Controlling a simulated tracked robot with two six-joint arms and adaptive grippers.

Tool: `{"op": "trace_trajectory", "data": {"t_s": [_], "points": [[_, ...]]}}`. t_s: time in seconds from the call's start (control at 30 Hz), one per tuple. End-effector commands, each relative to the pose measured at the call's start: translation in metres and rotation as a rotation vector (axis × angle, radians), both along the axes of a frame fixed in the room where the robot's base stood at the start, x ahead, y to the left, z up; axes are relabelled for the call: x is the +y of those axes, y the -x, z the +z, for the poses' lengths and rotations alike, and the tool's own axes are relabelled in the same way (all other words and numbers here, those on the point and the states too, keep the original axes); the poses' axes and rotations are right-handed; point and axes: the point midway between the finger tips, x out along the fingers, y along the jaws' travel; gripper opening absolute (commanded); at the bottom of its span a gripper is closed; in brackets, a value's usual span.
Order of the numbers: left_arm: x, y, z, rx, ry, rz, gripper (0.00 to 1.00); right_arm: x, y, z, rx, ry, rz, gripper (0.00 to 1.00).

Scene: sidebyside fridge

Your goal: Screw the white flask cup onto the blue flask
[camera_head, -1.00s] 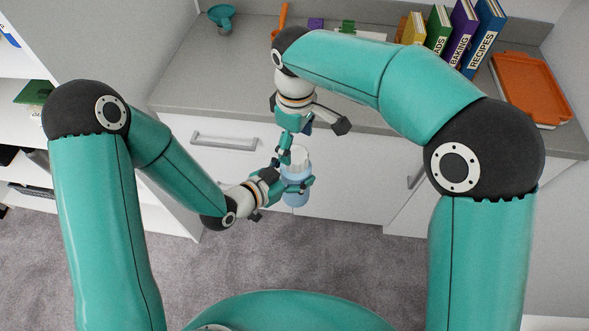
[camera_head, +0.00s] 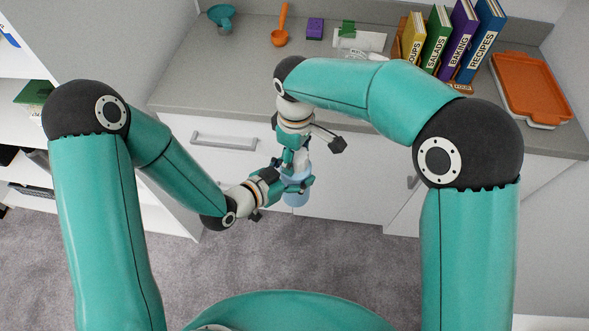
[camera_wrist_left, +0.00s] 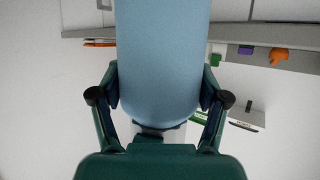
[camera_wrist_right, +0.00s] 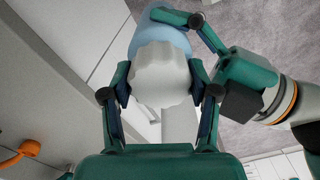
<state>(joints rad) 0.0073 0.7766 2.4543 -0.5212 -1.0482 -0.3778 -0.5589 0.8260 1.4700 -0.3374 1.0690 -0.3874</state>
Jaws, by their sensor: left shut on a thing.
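My left gripper (camera_head: 290,183) is shut on the blue flask (camera_head: 297,199), holding it in the air in front of the counter. The flask fills the upper middle of the left wrist view (camera_wrist_left: 162,55), between the fingers. The white flask cup (camera_wrist_right: 162,75) sits at the flask's top end in the right wrist view, with the blue flask (camera_wrist_right: 162,38) behind it. My right gripper (camera_wrist_right: 160,85) is around the cup, a finger at each side, with slim gaps showing. In the head view this gripper (camera_head: 295,160) hides most of the cup. How far the cup is screwed on cannot be seen.
The grey counter (camera_head: 240,85) and white drawers (camera_head: 222,165) stand behind the grippers. On the counter are a teal funnel (camera_head: 222,17), an orange spoon (camera_head: 280,38), a purple block (camera_head: 315,29), several books (camera_head: 463,40) and an orange-lidded box (camera_head: 530,88).

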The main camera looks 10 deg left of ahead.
Motion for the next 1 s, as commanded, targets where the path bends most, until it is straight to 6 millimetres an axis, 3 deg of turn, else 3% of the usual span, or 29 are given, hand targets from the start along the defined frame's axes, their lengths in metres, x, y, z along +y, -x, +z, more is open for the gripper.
{"op": "trace_trajectory", "data": {"t_s": [0.03,0.13,0.37,0.4,0.57,1.0], "points": [[-0.0002,-0.0004,0.0015,-0.004,0.001,-0.001,0.00,-0.0005,-0.0008,0.0002,-0.002,0.001,0.000,0.32],[-0.0002,-0.0003,0.0014,-0.004,0.001,-0.001,0.00,-0.0006,-0.0009,0.0002,-0.003,0.001,0.000,0.18],[-0.0002,0.0000,0.0014,-0.003,0.001,-0.001,0.00,-0.0008,-0.0013,0.0002,-0.003,0.001,-0.038,0.18],[-0.0002,0.0000,0.0014,-0.003,0.001,-0.002,0.00,-0.0008,-0.0014,0.0002,-0.004,0.001,-0.038,0.61],[-0.0003,-0.0001,0.0014,-0.004,0.001,-0.001,0.00,-0.0008,-0.0012,0.0003,-0.003,0.001,-0.038,0.88],[-0.0002,-0.0004,0.0016,-0.004,0.001,-0.001,0.00,-0.0002,-0.0010,0.0057,-0.002,0.000,-0.038,0.89]]}}
